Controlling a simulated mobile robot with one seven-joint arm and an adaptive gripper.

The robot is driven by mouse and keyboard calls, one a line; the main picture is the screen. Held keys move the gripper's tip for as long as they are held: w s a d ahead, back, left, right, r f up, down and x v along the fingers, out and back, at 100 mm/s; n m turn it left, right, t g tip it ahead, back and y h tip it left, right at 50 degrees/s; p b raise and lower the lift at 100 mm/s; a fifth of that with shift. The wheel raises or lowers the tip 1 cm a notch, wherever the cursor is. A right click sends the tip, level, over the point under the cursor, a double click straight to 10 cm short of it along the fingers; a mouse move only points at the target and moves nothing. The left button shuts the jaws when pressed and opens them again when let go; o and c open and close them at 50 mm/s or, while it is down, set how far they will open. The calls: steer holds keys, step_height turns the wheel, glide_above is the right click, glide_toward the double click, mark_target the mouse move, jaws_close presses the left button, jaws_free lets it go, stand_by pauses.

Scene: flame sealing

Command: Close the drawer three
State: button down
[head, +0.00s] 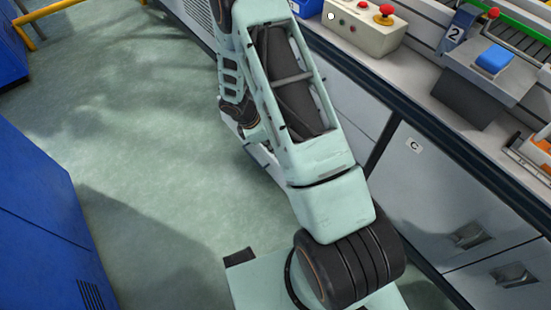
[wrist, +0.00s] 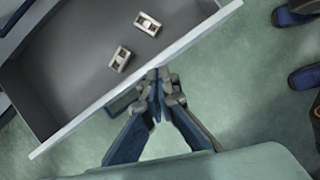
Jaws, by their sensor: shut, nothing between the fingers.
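An open grey drawer (wrist: 95,109) fills the upper left of the wrist view, seen from above. Two small pale parts, one (wrist: 120,59) near the middle and one (wrist: 148,24) further up, lie inside it. No number is readable on the drawer. My gripper (wrist: 157,78) is shut and empty, just outside the drawer's front panel. Its tips are close to the panel's outer face; I cannot tell whether they touch. In the head view my arm hides the gripper and most of the drawer; a pale edge shows behind the arm.
A grey cabinet front (head: 415,195) marked C runs along the right under the worktop. A control box (head: 365,28) with a red button stands on top. Blue cabinets (head: 45,220) stand at left. Green floor between is clear. Dark blue shoes (wrist: 304,78) show at right.

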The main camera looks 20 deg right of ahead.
steer(key=w+a+f+n+y, duration=0.2)
steer(key=a+f+n, duration=0.2)
steer(key=a+f, duration=0.15)
steer(key=w+d+f+b, duration=0.1)
steer(key=d+f+b, duration=0.3)
steer(key=f, duration=0.5)
steer(key=shift+w+d+t, duration=0.4)
steer(key=shift+d, duration=0.35)
steer(key=shift+d, duration=0.1)
